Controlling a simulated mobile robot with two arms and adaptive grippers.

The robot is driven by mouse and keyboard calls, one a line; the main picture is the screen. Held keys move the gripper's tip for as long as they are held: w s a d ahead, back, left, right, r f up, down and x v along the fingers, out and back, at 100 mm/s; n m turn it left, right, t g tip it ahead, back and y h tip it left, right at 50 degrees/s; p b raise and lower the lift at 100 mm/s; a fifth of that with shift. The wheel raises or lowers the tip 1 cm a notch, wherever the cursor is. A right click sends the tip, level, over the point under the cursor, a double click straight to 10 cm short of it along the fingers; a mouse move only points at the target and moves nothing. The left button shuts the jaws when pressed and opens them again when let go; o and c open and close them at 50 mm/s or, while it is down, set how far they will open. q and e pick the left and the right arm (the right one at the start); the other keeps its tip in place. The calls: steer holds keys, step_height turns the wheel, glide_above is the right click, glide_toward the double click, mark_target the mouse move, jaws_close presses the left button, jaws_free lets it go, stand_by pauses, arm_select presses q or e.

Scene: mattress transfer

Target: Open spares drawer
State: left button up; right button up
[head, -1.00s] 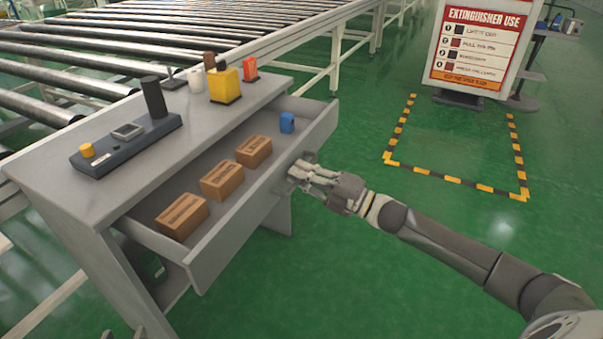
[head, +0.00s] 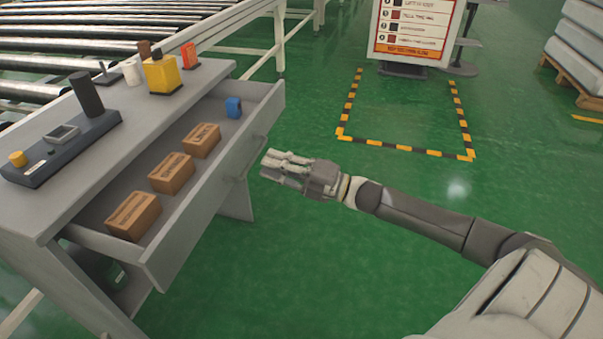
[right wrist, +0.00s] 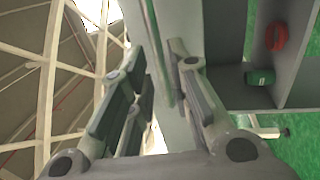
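The grey spares drawer (head: 212,208) stands pulled out from the grey workbench (head: 128,140), and its inside shows in the head view. It holds several brown cartons (head: 171,173) in a row and a blue item (head: 233,107) at its far end. The drawer handle (head: 258,146) is on the outer front panel, toward the far end. My right gripper (head: 268,166) is just outside the front panel, apart from the handle. In the right wrist view its fingers (right wrist: 160,95) are spread with nothing held between them. My left gripper is not in view.
The bench top carries a dark device (head: 62,145), a yellow item (head: 162,74) and an orange-red item (head: 189,56). A roller conveyor (head: 130,30) runs behind. A sign stand (head: 413,35) is beyond a striped floor marking (head: 403,148). Green floor is free right of the drawer.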

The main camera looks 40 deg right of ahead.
steer(key=v, duration=0.6)
steer(key=shift+s+d, duration=0.25)
steer(key=shift+s, duration=0.05)
stand_by(0.3)
